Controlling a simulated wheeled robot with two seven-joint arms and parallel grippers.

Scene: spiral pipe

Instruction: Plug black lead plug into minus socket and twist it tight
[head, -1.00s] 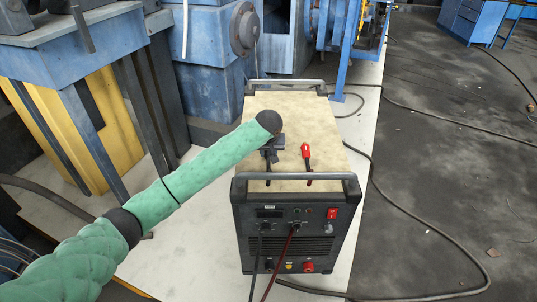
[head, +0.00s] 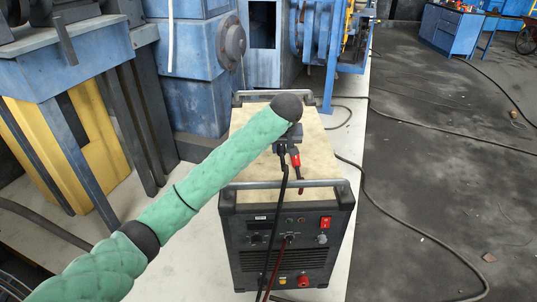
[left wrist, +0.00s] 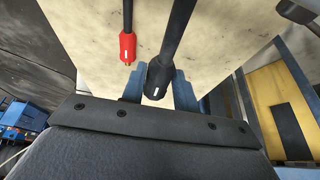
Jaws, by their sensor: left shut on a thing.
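The black lead plug (left wrist: 158,80) is between the blue fingers of my left gripper (left wrist: 157,92) in the left wrist view. In the head view my left gripper (head: 288,138) is over the top of the welding machine (head: 290,232), shut on this plug, with the black cable hanging down to the front. The red plug (head: 296,159) is close beside it and also shows in the left wrist view (left wrist: 127,47). On the machine's lower front is a red socket (head: 303,281). The minus socket is not clear behind the cables. My right gripper is not in view.
A metal handle bar (head: 286,184) crosses the machine's front top edge, and another (head: 266,95) is at its back. Blue machinery (head: 190,90) stands behind and left. A cable (head: 410,225) runs along the dark floor at right.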

